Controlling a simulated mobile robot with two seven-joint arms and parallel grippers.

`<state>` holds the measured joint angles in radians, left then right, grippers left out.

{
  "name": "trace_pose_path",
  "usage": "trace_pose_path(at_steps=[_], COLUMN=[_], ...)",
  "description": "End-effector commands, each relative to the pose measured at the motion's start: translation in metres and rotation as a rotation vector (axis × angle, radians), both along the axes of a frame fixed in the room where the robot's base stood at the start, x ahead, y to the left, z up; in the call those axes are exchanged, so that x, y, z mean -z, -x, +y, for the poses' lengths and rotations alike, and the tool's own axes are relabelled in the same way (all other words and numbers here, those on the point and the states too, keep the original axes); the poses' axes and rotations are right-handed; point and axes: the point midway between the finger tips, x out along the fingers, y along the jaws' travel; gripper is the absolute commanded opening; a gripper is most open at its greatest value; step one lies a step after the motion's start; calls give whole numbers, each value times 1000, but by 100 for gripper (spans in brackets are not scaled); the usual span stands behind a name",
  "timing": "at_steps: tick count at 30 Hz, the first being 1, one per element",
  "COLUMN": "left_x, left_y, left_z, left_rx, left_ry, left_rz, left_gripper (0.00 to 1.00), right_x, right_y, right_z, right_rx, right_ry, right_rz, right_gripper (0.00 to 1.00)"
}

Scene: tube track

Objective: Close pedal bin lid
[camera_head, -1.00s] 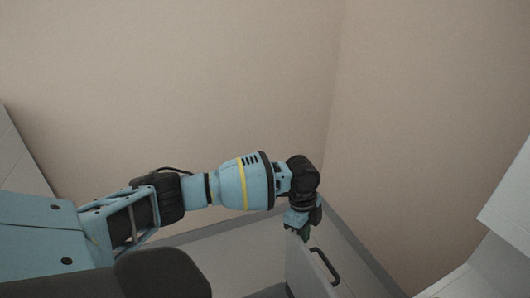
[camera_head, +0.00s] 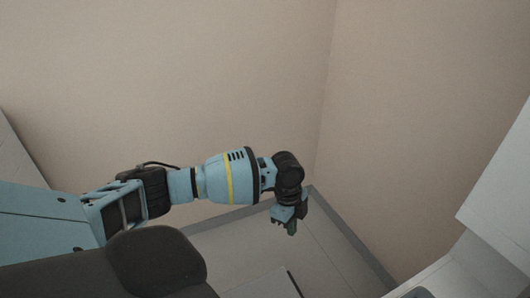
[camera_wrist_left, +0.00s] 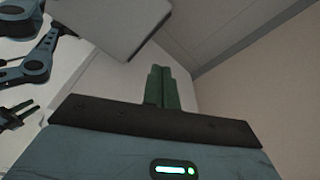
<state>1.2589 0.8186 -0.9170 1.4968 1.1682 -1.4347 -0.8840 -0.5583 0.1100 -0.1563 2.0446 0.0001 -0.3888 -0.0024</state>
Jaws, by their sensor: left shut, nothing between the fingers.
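No pedal bin can be made out for certain in either view. A pale grey panel (camera_head: 262,287) with a dark edge shows at the bottom of the head view, cut off by the frame. My left gripper (camera_head: 291,228) points down above and beyond this panel, apart from it in the picture. In the left wrist view its green fingers (camera_wrist_left: 161,88) are together, shut and empty. A grey flat panel (camera_wrist_left: 118,22) with a rounded corner shows above the fingertips there; whether it is the bin lid I cannot tell.
Beige walls meet in a corner behind my left arm, with a grey skirting strip (camera_head: 352,240) below. A white cabinet-like block (camera_head: 500,215) stands at the right. Tiled floor (camera_head: 325,255) is clear around the gripper. Blue-grey linkage (camera_wrist_left: 38,62) shows at the wrist view's left.

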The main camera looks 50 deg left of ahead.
Motion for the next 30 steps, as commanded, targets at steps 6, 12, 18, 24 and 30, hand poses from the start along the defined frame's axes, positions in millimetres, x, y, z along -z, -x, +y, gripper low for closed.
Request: trace_pose_path(at_steps=[6, 12, 18, 24, 30], left_x=[-29, -49, -61, -58, -58], left_y=[-1, -1, -1, 0, 0], left_z=[0, -1, 0, 0, 0], left_rx=[-1, -1, 0, 0, 0], left_ry=[0, 0, 0, 0, 0], left_rz=[-4, -4, -3, 1, 1], left_gripper=[0, 0, 0, 0, 0], right_x=[-23, -36, -45, -43, -43], right_y=[-3, -2, -7, -6, -5], right_z=[0, -1, -1, 0, 0], right_rx=[0, 0, 1, 4, 4], right_ry=[1, 2, 2, 1, 1], right_rz=[-15, -23, -37, -33, -31], right_gripper=[36, 36, 36, 36, 36])
